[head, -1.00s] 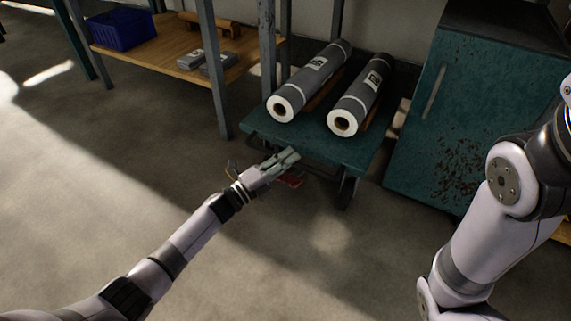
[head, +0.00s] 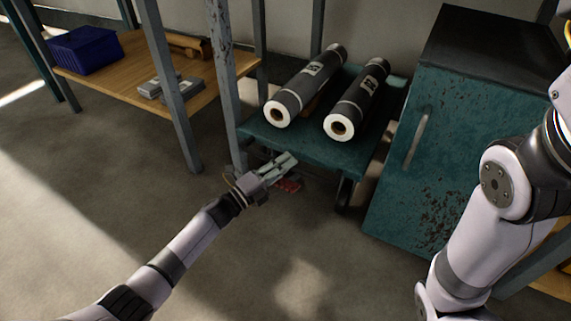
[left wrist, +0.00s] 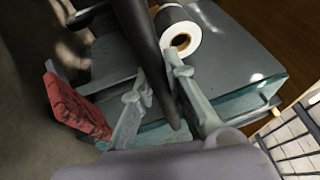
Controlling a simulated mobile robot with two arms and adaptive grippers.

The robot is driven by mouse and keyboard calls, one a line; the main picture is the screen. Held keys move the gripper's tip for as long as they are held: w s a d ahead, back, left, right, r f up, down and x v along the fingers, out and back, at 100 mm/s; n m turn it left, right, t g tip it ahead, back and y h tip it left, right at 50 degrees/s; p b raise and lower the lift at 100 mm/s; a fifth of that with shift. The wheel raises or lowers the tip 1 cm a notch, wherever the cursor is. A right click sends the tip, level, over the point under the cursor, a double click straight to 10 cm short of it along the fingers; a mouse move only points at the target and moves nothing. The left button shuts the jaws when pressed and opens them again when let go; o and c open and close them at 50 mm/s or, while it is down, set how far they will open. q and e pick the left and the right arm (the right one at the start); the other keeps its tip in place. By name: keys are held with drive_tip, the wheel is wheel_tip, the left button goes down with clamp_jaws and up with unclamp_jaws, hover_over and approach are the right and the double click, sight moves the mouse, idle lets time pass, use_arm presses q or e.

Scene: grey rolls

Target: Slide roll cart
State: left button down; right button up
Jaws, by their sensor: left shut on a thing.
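The roll cart (head: 308,152) is a low teal platform between the shelf and the cabinet in the head view. Two grey rolls with white ends lie side by side on it: a left roll (head: 309,82) and a right roll (head: 359,97). In the left wrist view, the cart top (left wrist: 237,60) shows behind the fingers. My left gripper (head: 288,160) is at the cart's front edge, low down. It is shut on a dark bar (left wrist: 147,30); whether the bar belongs to the cart is unclear. A red part (head: 290,185) is just below the gripper. My right gripper is out of view.
A wooden shelf (head: 110,65) with a blue crate (head: 86,50) and small grey boxes (head: 158,86) stands left. A grey post (head: 222,70) stands close to the cart's left side. A rusty teal cabinet (head: 455,140) stands close on the right. The floor in front is clear.

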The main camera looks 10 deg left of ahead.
use_arm(q)
drive_tip(key=shift+w+a+r, duration=0.1)
drive_tip(key=shift+w, duration=0.15)
drive_tip(key=c, duration=1.6)
unclamp_jaws()
drive_tip(key=shift+d, duration=0.2)
drive_tip(key=shift+o, duration=0.2)
drive_tip(key=shift+s+a+f, duration=0.15)
drive_tip(key=shift+a+f, duration=0.05)
drive_tip(key=v, duration=1.1)
drive_tip(key=shift+s+a, duration=0.15)
drive_tip(key=shift+s, duration=0.1)
